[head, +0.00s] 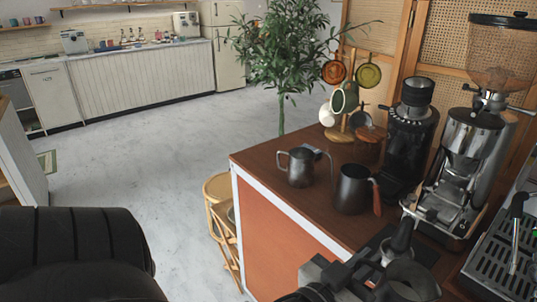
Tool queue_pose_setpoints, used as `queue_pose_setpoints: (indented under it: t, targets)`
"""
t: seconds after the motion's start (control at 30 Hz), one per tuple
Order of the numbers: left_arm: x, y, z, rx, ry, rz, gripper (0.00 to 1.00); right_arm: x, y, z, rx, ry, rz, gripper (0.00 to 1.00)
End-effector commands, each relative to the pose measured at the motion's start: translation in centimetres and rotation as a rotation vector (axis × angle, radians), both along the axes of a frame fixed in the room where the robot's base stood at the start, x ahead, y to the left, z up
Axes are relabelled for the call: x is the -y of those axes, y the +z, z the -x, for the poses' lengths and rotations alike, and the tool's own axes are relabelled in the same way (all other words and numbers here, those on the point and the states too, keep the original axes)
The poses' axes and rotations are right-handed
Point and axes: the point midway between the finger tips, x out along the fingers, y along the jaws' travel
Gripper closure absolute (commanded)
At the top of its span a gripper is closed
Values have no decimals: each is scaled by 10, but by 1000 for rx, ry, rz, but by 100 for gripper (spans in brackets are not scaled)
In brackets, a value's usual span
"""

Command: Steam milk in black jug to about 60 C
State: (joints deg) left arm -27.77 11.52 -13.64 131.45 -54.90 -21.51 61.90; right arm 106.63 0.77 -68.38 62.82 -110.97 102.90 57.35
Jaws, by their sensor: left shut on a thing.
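My left gripper (365,275) is at the bottom of the head view, beside the cart's front edge. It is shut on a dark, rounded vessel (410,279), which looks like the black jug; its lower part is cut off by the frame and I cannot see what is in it. A second dark jug (353,190) with a brown handle stands upright on the brown counter (262,160). A grey metal jug (301,168) stands left of it. The espresso machine's slatted drip tray (500,262) is at the right edge. My right gripper is not in view.
A black grinder (410,135) and a silver grinder with a bean hopper (468,155) stand along the counter's back. A dark handle-like piece (403,236) rises just behind the held vessel. Cups hang on a rack (350,115). The counter's front left corner is clear.

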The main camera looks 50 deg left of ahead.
Motion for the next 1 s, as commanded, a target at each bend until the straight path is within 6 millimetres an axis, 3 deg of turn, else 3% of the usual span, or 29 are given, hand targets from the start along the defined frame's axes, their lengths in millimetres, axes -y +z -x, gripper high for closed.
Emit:
queue_pose_setpoints:
  t: [0.27,0.37,0.5,0.7,1.0]
  targets:
    - [9,9,-2,-18,-4,6,100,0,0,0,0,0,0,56]
    - [26,20,-2,-64,-12,22,100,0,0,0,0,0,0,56]
    - [63,30,5,-168,-67,41,100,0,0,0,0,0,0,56]
    - [101,30,25,-279,-176,43,100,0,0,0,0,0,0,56]
    - [107,25,19,-297,-195,39,100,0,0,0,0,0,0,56]
